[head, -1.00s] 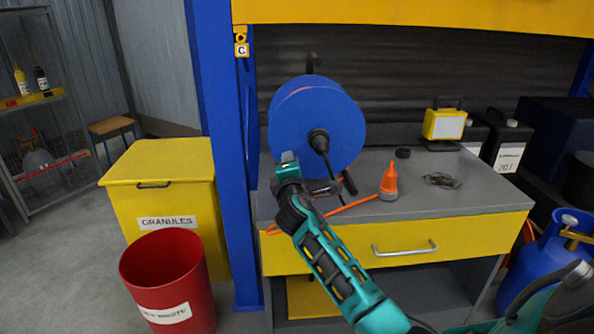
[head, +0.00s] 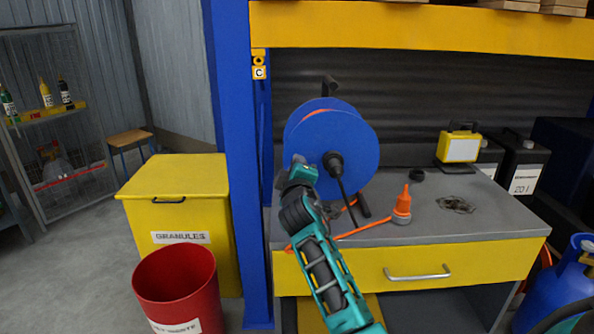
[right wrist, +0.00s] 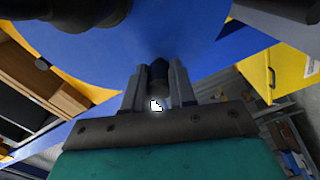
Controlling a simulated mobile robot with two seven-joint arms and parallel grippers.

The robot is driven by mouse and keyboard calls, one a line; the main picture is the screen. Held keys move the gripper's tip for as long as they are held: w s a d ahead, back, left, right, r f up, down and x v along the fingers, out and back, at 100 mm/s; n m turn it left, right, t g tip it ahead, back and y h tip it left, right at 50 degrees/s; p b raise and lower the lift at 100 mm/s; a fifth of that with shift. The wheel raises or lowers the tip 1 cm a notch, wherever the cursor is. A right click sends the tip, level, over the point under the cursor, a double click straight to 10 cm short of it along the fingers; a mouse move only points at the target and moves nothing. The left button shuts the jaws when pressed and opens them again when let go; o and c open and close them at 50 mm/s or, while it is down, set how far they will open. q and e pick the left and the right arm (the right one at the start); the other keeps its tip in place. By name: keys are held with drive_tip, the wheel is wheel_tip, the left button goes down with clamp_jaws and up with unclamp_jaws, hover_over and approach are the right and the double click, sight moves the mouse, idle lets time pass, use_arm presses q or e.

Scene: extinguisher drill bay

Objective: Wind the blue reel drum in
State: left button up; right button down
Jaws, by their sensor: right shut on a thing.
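The blue reel drum (head: 350,130) stands upright on the grey workbench, with a dark hub at its middle and a little orange hose showing at its upper rim. The hose (head: 365,230) runs along the bench to an orange nozzle (head: 402,203) standing there. My right gripper (head: 297,165) is at the drum's left side, left of the hub. In the right wrist view my right gripper (right wrist: 157,90) is shut on a dark round handle (right wrist: 159,70) in front of the blue drum face. The fingers partly hide the handle. My left gripper is not in view.
A yellow granules bin (head: 180,190) and a red waste bin (head: 178,285) stand left of the blue post (head: 232,160). A yellow lamp (head: 460,146) and dark canisters are at the bench's right. A dark coiled item (head: 455,204) lies on the bench.

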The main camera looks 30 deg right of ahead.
idle(0.4)
drive_tip(key=c, duration=0.9)
unclamp_jaws()
drive_tip(key=shift+s, duration=0.1)
